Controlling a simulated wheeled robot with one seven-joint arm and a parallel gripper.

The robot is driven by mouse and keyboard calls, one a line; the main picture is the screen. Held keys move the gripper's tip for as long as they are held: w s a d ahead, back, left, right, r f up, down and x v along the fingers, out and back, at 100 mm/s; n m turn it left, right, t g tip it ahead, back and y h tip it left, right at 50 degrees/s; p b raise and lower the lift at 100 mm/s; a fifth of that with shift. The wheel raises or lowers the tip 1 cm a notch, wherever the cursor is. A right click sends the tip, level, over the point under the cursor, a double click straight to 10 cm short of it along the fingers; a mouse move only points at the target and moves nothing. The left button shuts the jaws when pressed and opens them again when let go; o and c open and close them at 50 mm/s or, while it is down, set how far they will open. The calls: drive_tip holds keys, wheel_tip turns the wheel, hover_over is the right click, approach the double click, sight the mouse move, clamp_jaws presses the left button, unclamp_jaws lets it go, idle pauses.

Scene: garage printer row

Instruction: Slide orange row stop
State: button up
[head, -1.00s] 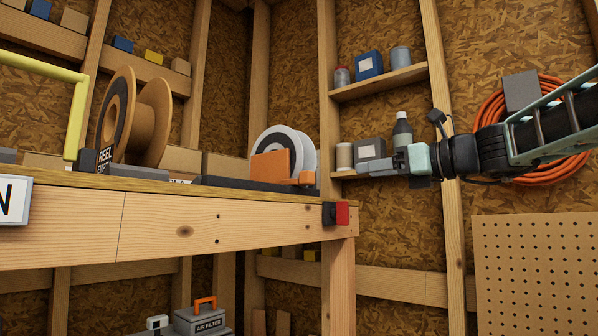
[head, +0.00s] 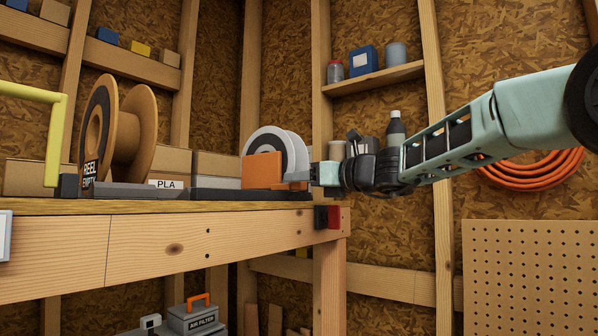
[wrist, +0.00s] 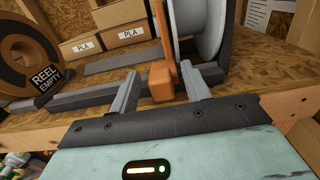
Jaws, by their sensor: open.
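The orange row stop is an upright orange plate (head: 262,170) in front of the white spool (head: 290,145), at the right end of a dark rail on the bench.
A brown reel (head: 130,130) marked "REEL EMPTY" stands to the left on the bench. PLA boxes (wrist: 131,34) stand behind. A yellow bar (head: 55,140) rises at the far left. A red and black switch (head: 333,217) sits on the bench's front right corner.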

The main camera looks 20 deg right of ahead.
drive_tip(key=shift+x, duration=0.8)
clamp_jaws()
drive_tip(key=shift+s+a+f, duration=0.1)
drive_tip(key=shift+s+a, duration=0.15)
drive_tip(key=shift+a, duration=0.05)
drive_tip(key=s+a+b, duration=0.5)
drive_tip(key=s+a, duration=0.4)
drive_tip(key=a, duration=0.4)
drive_tip(key=shift+s, duration=0.3)
drive_tip(key=shift+a, duration=0.1)
unclamp_jaws()
